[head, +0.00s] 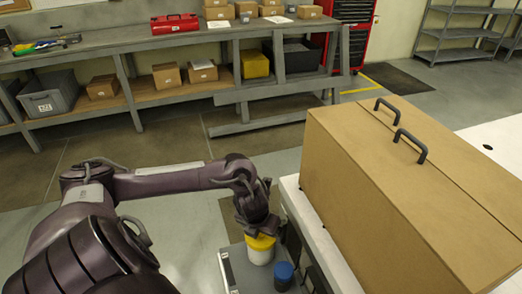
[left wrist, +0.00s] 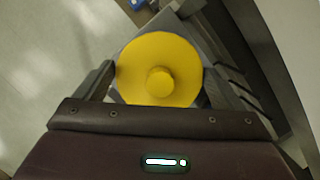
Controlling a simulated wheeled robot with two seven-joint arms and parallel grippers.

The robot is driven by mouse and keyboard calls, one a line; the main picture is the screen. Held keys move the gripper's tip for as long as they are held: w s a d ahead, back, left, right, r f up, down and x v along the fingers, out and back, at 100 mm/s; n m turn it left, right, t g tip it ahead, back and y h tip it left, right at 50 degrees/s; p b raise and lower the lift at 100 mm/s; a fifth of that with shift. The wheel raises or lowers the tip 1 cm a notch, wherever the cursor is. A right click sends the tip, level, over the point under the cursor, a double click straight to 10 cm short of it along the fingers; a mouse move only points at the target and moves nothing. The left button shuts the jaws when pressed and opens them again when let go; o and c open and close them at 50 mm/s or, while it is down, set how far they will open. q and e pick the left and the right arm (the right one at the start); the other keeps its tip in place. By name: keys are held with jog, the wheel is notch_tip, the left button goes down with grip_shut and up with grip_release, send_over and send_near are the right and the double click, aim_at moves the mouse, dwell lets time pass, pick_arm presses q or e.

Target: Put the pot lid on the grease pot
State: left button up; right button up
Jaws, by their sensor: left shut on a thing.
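The yellow pot lid (head: 261,243) is a round disc with a knob in its middle. It also fills the centre of the left wrist view (left wrist: 135,65). My left gripper (head: 258,226) is shut on the lid, with its fingers at opposite sides of the disc in the left wrist view (left wrist: 159,82). The pale grease pot (head: 260,257) shows directly under the lid in the head view. I cannot tell whether the lid is fully seated or slightly above it. The lid hides the pot's mouth. My right gripper is out of view.
A blue cylindrical thing (head: 284,271) stands close to the pot's right on a grey surface (head: 237,262). A large brown box (head: 395,190) with two dark handles stands to the right on a white surface. A grey workbench (head: 120,42) is at the back.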

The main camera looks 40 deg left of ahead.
pick_arm(q)
jog(key=shift+f, duration=0.2)
dwell(0.8)
jog(key=shift+f+b, duration=0.65)
dwell(0.5)
jog(key=shift+f+b, duration=0.3)
jog(key=shift+f, duration=0.05)
dwell(0.7)
jog(key=o, duration=0.7)
